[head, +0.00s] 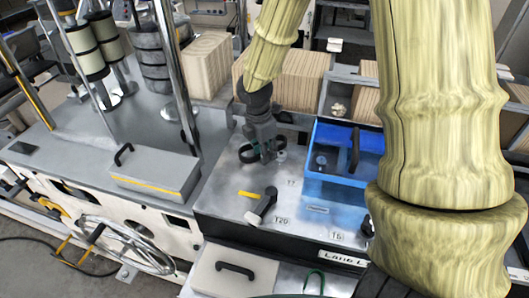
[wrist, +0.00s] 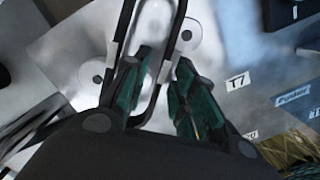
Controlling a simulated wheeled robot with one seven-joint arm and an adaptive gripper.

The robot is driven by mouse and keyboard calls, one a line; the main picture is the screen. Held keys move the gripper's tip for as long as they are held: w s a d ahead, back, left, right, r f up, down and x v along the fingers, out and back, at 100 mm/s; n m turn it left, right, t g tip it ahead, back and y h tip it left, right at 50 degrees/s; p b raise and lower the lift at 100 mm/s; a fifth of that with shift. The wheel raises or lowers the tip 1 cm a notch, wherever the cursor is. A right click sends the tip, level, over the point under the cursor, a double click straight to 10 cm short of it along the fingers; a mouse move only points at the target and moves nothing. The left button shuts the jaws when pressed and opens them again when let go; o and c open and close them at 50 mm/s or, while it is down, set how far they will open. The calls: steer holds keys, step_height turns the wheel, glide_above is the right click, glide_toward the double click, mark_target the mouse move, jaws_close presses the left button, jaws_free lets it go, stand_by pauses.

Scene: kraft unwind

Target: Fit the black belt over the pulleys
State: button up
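The black belt (wrist: 126,32) is a long narrow loop with a pale edge in the wrist view. The loop appears around neither. In the head view one pulley (head: 280,142) shows beside the fingers; the other is hidden.
A blue open bin (head: 318,178) stands right of my gripper. A black-handled lever (head: 262,206) is on the panel's front part. A grey box with a handle (head: 158,172) and upright posts with rollers (head: 86,52) stand left. Cardboard-coloured blocks (head: 300,84) are behind.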

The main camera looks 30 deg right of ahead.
step_height(320, 180, up, 12)
steer(key=a+b, duration=0.1)
steer(key=b, duration=0.1)
steer(key=shift+a, duration=0.3)
steer(key=shift+f, duration=0.1)
stand_by(0.5)
